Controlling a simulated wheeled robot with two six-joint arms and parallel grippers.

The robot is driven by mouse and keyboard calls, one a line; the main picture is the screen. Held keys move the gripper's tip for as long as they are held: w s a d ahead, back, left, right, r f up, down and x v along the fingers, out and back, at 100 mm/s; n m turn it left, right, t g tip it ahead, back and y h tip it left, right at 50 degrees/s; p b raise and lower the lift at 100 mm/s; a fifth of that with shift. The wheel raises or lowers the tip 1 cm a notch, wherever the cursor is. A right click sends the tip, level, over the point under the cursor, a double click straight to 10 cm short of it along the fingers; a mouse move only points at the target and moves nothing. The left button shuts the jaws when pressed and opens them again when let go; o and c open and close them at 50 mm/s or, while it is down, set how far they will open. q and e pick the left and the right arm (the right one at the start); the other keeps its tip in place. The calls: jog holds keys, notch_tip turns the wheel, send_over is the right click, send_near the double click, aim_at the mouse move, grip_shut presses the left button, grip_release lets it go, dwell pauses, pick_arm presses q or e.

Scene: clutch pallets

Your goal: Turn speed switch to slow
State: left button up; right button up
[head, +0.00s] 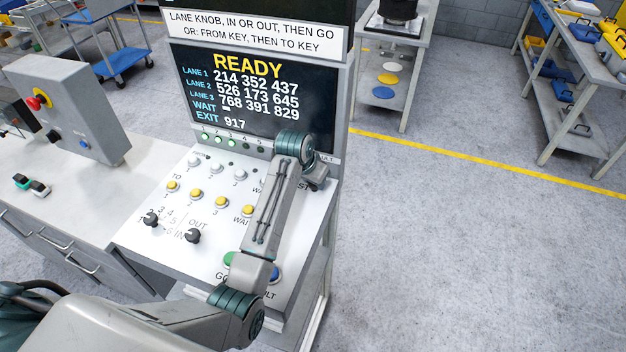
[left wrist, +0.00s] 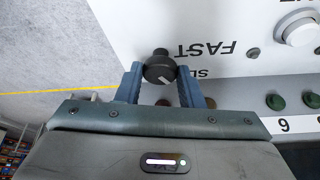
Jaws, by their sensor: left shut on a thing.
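The speed switch is a black knob (left wrist: 159,68) on the white panel, seen in the left wrist view. The word FAST is printed beside it, and a partly hidden label starting with SL is close to the right fingertip. A pale pointer mark shows on the knob's face, slanting towards the lower right. My left gripper (left wrist: 160,72) is shut on the knob, one blue finger on each side. In the head view my left wrist covers the switch at the right edge of the console panel, so the knob is hidden there. My right gripper is not in view.
The console panel (head: 160,231) carries white and yellow buttons, two other black knobs (head: 193,236), and a green button (head: 230,260) by my arm. The screen (head: 250,95) above reads READY. A grey box with a red button (head: 38,101) stands left. Open floor lies right.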

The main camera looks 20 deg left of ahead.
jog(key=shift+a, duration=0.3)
pick_arm(q)
jog(key=o, duration=1)
jog(key=shift+c, duration=0.2)
jog(key=shift+w, duration=0.1)
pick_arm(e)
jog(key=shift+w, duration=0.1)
pick_arm(q)
jog(key=shift+r, duration=0.2)
jog(key=b+v, duration=0.3)
jog(key=v, duration=0.7)
jog(key=shift+b, duration=0.35)
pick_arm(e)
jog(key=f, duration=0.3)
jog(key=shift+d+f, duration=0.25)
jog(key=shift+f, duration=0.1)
pick_arm(q)
jog(key=shift+a, duration=0.1)
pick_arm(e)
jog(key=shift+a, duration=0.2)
